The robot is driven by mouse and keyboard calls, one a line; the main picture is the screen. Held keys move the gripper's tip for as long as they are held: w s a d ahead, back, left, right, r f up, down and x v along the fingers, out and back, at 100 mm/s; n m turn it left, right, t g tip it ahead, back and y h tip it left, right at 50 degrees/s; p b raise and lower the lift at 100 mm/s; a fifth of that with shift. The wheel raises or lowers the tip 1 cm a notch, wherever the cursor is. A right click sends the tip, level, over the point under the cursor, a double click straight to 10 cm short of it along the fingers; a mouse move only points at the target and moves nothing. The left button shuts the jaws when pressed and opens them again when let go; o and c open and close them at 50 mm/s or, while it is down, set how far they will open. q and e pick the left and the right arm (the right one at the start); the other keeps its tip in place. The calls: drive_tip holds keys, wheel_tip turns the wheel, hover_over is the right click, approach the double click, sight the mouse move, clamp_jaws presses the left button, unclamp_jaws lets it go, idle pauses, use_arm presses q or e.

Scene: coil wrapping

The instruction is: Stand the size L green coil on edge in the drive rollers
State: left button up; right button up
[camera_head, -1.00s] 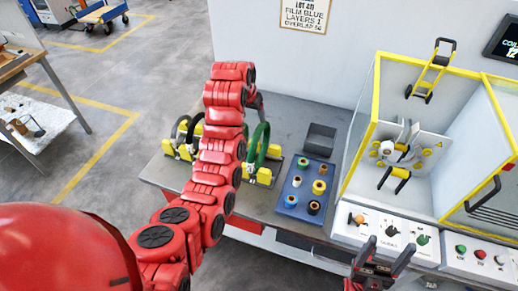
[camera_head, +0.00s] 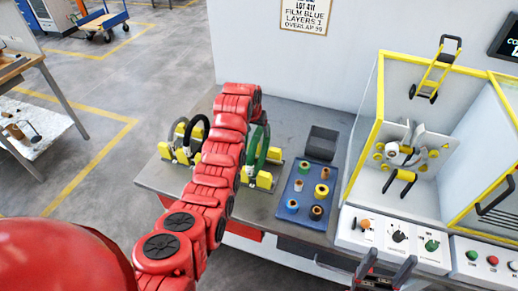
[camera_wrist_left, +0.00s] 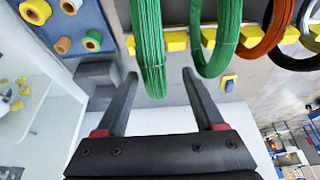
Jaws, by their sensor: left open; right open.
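A green coil (camera_head: 258,148) stands on edge in a yellow rack on the bench, partly behind my left arm. In the left wrist view, this near green coil (camera_wrist_left: 148,45) hangs into view just beyond the open fingertips of my left gripper (camera_wrist_left: 159,73), between their lines and not gripped. A second green coil (camera_wrist_left: 212,45) stands beside it, right of the fingers. I cannot read either size. In the head view my arm hides most of the left gripper. My right gripper (camera_head: 385,272) is open and empty at the bottom edge. The drive rollers (camera_head: 402,152) are inside the yellow-framed machine.
An orange-brown coil (camera_wrist_left: 268,35) and black coils (camera_head: 198,132) share the rack. A blue tray (camera_head: 289,205) with several film rolls and a dark grey bin (camera_head: 322,142) stand between rack and machine. A control panel (camera_head: 395,238) fronts the machine.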

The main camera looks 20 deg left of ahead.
use_arm(q)
drive_tip(key=p+x, duration=0.1)
drive_tip(key=x, duration=0.1)
drive_tip(key=shift+w+d+f+p, duration=0.1)
drive_tip(key=shift+d+f+p, duration=0.2)
drive_tip(key=shift+f+p, duration=0.1)
drive_tip(key=shift+x, duration=0.85)
clamp_jaws()
drive_tip(key=shift+r, duration=0.1)
idle(0.5)
